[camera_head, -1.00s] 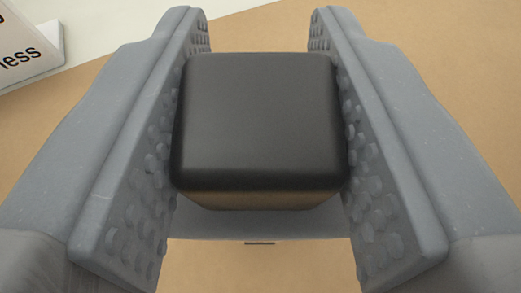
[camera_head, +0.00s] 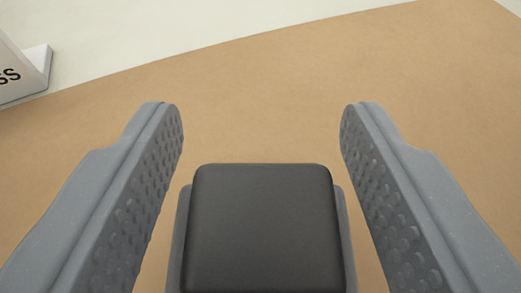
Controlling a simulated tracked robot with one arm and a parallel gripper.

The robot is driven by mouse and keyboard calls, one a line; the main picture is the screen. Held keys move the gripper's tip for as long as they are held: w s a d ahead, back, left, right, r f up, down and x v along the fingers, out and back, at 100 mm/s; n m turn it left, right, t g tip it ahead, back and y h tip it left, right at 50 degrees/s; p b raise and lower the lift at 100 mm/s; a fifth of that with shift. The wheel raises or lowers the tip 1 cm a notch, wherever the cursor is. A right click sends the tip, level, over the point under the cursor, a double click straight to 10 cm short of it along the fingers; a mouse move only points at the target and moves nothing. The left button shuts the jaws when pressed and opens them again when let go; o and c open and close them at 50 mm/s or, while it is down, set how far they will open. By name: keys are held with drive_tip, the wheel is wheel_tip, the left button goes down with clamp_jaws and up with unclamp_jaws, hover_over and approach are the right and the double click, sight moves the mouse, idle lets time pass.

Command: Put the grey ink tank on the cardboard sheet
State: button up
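The grey ink tank (camera_head: 263,228), a dark block with a smooth, rounded-edged top, is at the bottom centre of the view. Lighter grey strips show along its left and right sides; I cannot tell whether they belong to it. The brown cardboard sheet (camera_head: 262,100) spreads below and beyond it. The tank is over the sheet, but its base is hidden, so the contact does not show. My gripper (camera_head: 262,125) is open, with a studded finger on each side of the tank and a clear gap on both sides. The fingertips reach past the tank's far edge.
A white sign or block with dark lettering (camera_head: 22,70) stands at the upper left, by the sheet's edge. A pale surface (camera_head: 200,22) lies beyond the sheet. The sheet ahead of the fingertips is bare.

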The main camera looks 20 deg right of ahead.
drive_tip(key=shift+s+r, duration=0.1)
drive_tip(key=shift+r, duration=0.05)
drive_tip(key=p+v, duration=0.1)
drive_tip(key=v, duration=1)
drive_tip(key=shift+s+a+p, duration=0.25)
drive_tip(key=shift+s+p, duration=0.1)
drive_tip(key=shift+p, duration=0.05)
drive_tip(key=shift+r, duration=0.15)
drive_tip(key=a+r+n+y, duration=0.1)
drive_tip(key=a+r, duration=0.2)
drive_tip(key=r, duration=0.5)
drive_tip(key=w+a+r+t+y, duration=0.1)
drive_tip(key=a+r, duration=0.2)
drive_tip(key=r, duration=0.4)
drive_tip(key=a+r+n+y, duration=0.1)
drive_tip(key=a+r, duration=0.3)
drive_tip(key=r, duration=0.4)
drive_tip(key=s+a+r+n+y, duration=0.1)
drive_tip(key=s+a+r, duration=0.1)
drive_tip(key=s+r, duration=0.5)
drive_tip(key=s+a+r+n+t, duration=0.1)
drive_tip(key=s+a+r, duration=0.2)
drive_tip(key=s+r, duration=0.4)
wheel_tip(320, 180, up, 8)
drive_tip(key=shift+r+y, duration=0.2)
drive_tip(key=shift+y, duration=0.2)
